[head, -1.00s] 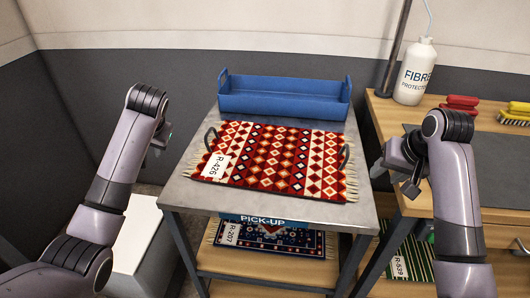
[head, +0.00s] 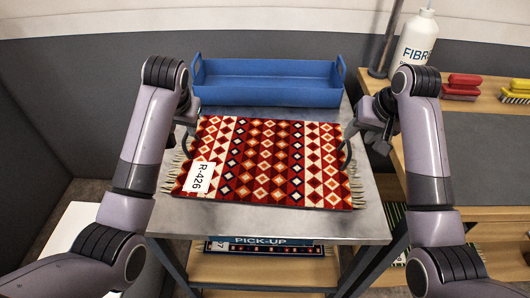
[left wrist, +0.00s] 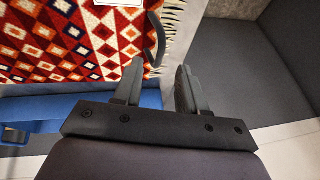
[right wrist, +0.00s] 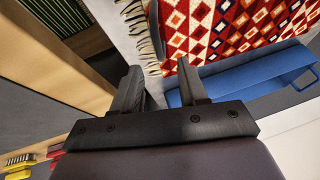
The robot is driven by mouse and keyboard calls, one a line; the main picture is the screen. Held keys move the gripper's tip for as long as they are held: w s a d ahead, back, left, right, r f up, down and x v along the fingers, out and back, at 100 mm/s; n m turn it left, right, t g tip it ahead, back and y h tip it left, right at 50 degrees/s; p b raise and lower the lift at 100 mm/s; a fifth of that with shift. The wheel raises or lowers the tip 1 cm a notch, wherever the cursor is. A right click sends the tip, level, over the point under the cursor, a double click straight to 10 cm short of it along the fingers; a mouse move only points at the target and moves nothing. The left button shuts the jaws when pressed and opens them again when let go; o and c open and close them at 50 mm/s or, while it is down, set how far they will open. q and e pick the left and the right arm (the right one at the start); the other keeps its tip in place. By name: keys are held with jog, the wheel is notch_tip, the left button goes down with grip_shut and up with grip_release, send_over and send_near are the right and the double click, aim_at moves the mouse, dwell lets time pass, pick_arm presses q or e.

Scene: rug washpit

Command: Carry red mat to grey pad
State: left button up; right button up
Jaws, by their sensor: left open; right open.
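The red mat (head: 266,165), a patterned rug with fringed ends and a white R-426 tag, lies flat on the metal pick-up table (head: 270,222). A dark loop handle stands at each end. A flat grey pad (head: 470,140) lies on the wooden bench at the right. My left gripper (head: 187,122) is open at the mat's left end. In the left wrist view the left handle (left wrist: 157,40) is just beyond its fingers (left wrist: 158,88). My right gripper (head: 366,137) is open beside the right end; its fingers also show empty in the right wrist view (right wrist: 160,88).
A blue tray (head: 267,83) stands at the back of the table. A white bottle (head: 416,42), a red brush (head: 462,86) and a yellow brush (head: 516,90) stand on the bench. Another rug (head: 265,248) lies on the shelf below.

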aim_at(185, 137)
pick_arm(q)
jog(key=shift+f, duration=0.1)
pick_arm(e)
jog(key=shift+f, duration=0.1)
pick_arm(q)
jog(key=shift+x, duration=3.5)
pick_arm(e)
jog(key=shift+x, duration=3.55)
pick_arm(q)
jog(key=shift+a, duration=0.1)
grip_shut()
pick_arm(e)
grip_shut()
